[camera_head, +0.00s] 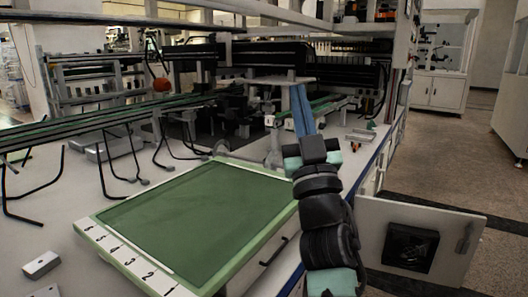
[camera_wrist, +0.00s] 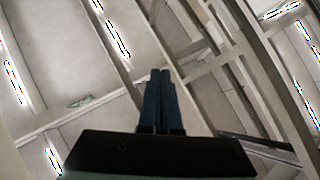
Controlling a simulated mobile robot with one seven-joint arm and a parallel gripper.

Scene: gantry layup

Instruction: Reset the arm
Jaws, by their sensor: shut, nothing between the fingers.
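My gripper (camera_wrist: 160,74) shows in the wrist view with its two dark blue fingers side by side, shut and empty. It points up at a pale ceiling with beams and bright lamps. In the head view my arm rises from the bottom right of centre, black with teal bands. The blue fingers (camera_head: 302,108) stand upright at its top, in front of the gantry machinery and clear of it as far as I can tell.
A green mat in a pale frame (camera_head: 108,201) lies on the table left of my arm. An open cabinet door (camera_head: 455,235) with a black box stands at the right. Rails and black bent stands fill the left. An aisle floor (camera_head: 455,135) is clear at the right.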

